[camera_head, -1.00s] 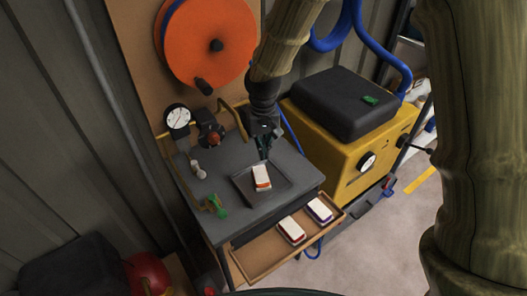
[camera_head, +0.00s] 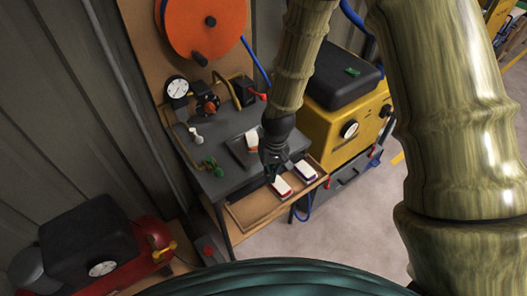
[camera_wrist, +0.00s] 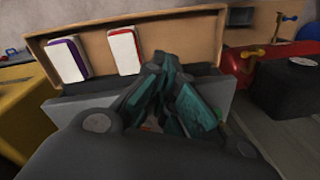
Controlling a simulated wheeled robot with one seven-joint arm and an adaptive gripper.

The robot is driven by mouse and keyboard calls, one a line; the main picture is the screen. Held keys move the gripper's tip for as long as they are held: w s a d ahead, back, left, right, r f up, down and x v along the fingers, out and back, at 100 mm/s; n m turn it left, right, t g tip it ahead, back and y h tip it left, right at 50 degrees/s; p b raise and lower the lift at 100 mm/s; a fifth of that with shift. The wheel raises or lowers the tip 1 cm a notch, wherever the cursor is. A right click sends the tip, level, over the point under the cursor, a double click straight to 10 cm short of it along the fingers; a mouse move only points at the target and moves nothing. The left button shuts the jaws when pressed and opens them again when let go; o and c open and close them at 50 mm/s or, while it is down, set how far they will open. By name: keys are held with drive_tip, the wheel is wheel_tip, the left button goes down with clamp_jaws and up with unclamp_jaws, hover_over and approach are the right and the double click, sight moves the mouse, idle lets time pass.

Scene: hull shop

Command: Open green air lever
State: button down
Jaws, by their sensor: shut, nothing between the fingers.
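The green lever (camera_head: 211,165) is a small green handle on the brass pipe at the front left of the dark bench top (camera_head: 222,185). Whether my fingers touch the drawer or bench is unclear.
The open wooden drawer (camera_head: 246,212) holds a red-edged block (camera_head: 281,187) and a purple-edged block (camera_head: 305,171). A tray (camera_head: 238,150) holds an orange-edged block (camera_head: 252,139). A red-handled valve (camera_head: 255,95), gauge (camera_head: 177,87) and yellow compressor (camera_head: 335,137) stand behind. A red tank (camera_head: 150,235) is at left.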

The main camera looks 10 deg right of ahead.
drive_tip(key=s+d+f+b, duration=0.2)
drive_tip(key=s+f+b, duration=0.1)
drive_tip(key=s+f, duration=0.6)
drive_tip(key=s+d+f+b, duration=0.3)
drive_tip(key=s+f, duration=0.6)
drive_tip(key=s+d+f+h+b, duration=0.1)
drive_tip(key=s+d+f+b, duration=0.2)
drive_tip(key=s+f, duration=0.6)
drive_tip(key=shift+f+b, duration=0.5)
drive_tip(key=shift+s+d, duration=0.1)
